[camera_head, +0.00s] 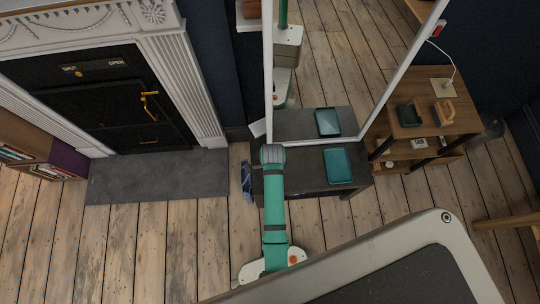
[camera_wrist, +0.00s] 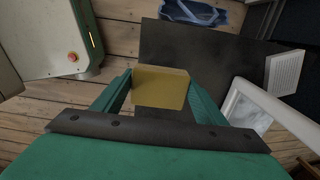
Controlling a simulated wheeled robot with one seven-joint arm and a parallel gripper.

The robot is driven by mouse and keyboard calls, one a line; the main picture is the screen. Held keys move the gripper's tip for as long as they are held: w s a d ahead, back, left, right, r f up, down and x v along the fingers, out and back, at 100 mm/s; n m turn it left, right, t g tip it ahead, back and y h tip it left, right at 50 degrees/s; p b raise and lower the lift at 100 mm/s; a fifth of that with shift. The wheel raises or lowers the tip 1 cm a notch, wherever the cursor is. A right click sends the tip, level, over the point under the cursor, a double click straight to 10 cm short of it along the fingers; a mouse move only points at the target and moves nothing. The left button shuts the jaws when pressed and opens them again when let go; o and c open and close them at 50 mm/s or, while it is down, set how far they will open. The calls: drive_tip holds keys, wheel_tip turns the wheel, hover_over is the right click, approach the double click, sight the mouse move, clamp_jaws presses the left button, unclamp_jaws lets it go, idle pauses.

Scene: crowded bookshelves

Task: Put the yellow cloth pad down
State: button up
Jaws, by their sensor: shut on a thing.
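The yellow cloth pad (camera_wrist: 160,88) is between the two green fingers of my gripper (camera_wrist: 158,92) in the wrist view. My gripper is shut on it. The pad appears held over the dark tabletop (camera_wrist: 190,48); the gap below it cannot be judged. In the head view, my green arm reaches up to the left part of the dark low table (camera_head: 315,172). My gripper and the pad are hidden there behind the arm's end.
A teal tray (camera_head: 338,165) lies on the table's right part. A white-framed mirror (camera_head: 310,75) stands behind. A blue item (camera_head: 246,180) is on the floor at the left. Bare tabletop shows around the pad.

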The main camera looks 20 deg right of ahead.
drive_tip(key=shift+w+f, duration=1.1)
drive_tip(key=shift+f, duration=0.15)
drive_tip(key=shift+w+f, duration=0.25)
drive_tip(key=shift+f, duration=1.35)
drive_tip(key=shift+f, duration=0.65)
